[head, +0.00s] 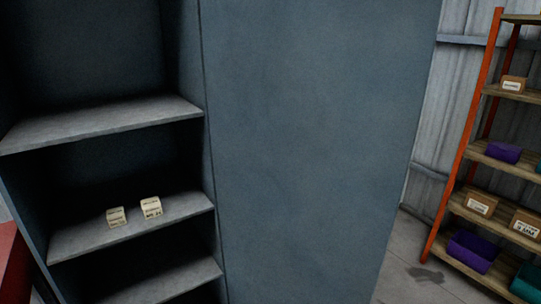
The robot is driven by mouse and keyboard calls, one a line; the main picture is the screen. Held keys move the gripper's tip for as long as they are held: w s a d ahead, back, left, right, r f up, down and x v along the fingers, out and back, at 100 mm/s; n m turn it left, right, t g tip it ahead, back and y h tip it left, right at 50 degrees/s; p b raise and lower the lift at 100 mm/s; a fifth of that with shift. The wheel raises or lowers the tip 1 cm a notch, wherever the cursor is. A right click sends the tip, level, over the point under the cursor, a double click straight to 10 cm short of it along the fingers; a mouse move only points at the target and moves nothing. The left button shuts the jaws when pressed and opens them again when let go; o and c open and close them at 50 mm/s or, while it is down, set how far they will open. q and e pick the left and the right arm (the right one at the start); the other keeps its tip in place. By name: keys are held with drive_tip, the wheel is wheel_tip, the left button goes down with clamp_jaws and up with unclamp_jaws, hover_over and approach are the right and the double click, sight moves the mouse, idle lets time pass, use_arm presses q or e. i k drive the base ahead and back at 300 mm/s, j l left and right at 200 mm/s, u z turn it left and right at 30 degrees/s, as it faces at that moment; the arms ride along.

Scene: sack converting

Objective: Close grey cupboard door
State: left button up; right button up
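The grey cupboard (209,150) fills the left and middle of the head view. Its left part is open and shows several shelves, such as the upper shelf (100,122). A large flat blue-grey panel (310,140) stands to the right of the shelves; it looks like the cupboard door or its side, and I cannot tell which for sure. No handle shows on it. Two small labelled cream boxes sit on the middle shelf, the left one (116,217) and the right one (151,208). Neither of my grippers is in view.
An orange-framed rack (467,130) with wooden shelves stands at the right. It holds cardboard boxes (481,204) and purple bins (470,250). Bare concrete floor (405,262) lies between panel and rack. A red object (14,262) shows at the lower left edge.

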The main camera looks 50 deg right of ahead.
sight(316, 107)
drive_tip(key=k+l+u, duration=0.1)
drive_tip(key=l, duration=0.3)
drive_tip(key=k+l, duration=0.15)
drive_tip(key=l, duration=0.25)
drive_tip(key=k+l+u, duration=0.15)
drive_tip(key=l, duration=0.25)
drive_tip(key=k+l+u, duration=0.1)
drive_tip(key=l, duration=0.3)
drive_tip(key=k+l+u, duration=0.1)
drive_tip(key=l, duration=0.25)
drive_tip(key=k+l, duration=0.25)
drive_tip(key=l+u, duration=0.15)
drive_tip(key=l, duration=1.2)
